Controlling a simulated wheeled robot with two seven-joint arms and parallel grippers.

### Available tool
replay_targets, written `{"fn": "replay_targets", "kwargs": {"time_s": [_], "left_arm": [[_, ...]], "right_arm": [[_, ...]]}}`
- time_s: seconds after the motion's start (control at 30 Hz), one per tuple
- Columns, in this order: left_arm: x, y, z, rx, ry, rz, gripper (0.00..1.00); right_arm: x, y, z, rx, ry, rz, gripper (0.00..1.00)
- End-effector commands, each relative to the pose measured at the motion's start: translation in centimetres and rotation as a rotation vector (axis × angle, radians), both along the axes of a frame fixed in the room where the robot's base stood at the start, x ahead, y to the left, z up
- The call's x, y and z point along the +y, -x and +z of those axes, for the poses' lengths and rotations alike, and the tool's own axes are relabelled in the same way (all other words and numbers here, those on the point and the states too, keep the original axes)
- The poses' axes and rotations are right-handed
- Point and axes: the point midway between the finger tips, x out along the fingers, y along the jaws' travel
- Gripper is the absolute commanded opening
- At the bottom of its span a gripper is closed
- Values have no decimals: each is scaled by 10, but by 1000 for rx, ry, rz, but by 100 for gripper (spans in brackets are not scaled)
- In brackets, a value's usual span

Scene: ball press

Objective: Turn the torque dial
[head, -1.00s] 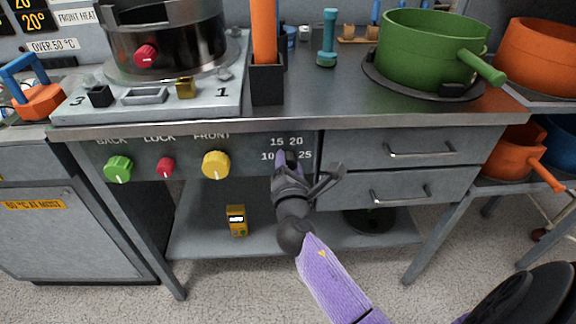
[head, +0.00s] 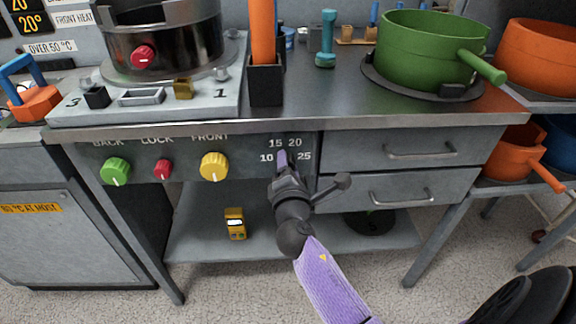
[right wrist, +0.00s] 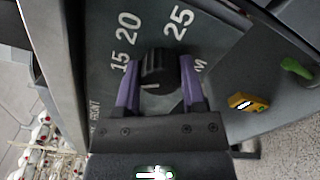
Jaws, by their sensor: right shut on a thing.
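The torque dial (right wrist: 157,72) is a black ridged knob with a white pointer line, on the dark front panel. In the right wrist view the printed numbers 15, 20 and 25 show around it. My right gripper (right wrist: 158,88) has its two purple fingers on either side of the dial, shut on it. In the head view my right gripper (head: 283,160) reaches the panel just below the printed 10, 15, 20 and 25, and it hides the dial there. My left gripper is not in view.
Left of the dial on the panel are a yellow knob (head: 214,166), a red knob (head: 163,169) and a green knob (head: 115,171). Drawers with handles (head: 421,151) are to the right. A yellow device (head: 235,223) stands on the lower shelf.

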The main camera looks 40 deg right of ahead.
Motion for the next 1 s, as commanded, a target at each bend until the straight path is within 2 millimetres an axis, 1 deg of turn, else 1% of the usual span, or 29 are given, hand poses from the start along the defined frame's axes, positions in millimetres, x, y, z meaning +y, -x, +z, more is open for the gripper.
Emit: {"fn": "replay_targets", "kwargs": {"time_s": [0.07, 0.1, 0.17, 0.2, 0.27, 0.53, 0.63, 0.77, 0.9, 1.0], "left_arm": [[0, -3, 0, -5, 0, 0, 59], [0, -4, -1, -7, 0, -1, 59], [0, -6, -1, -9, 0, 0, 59], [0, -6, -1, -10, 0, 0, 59], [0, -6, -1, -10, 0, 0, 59], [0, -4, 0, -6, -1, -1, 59], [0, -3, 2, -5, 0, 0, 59], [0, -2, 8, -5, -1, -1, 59], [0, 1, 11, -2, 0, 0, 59], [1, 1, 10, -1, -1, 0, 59]], "right_arm": [[0, 0, 0, 1, 1, -1, 0], [0, 0, 0, 1, 1, -1, 54], [0, 0, 0, 1, 1, -1, 66], [0, 0, 0, 1, 1, -1, 75], [0, 0, 0, 1, 1, -1, 87], [0, 1, 0, 1, 1, 0, 87], [5, 8, 1, 1, 1, 1, 87], [20, 32, 1, 2, -1, 1, 87], [37, 61, 0, 3, -1, 1, 87], [46, 76, -1, 3, 0, 1, 87]]}}
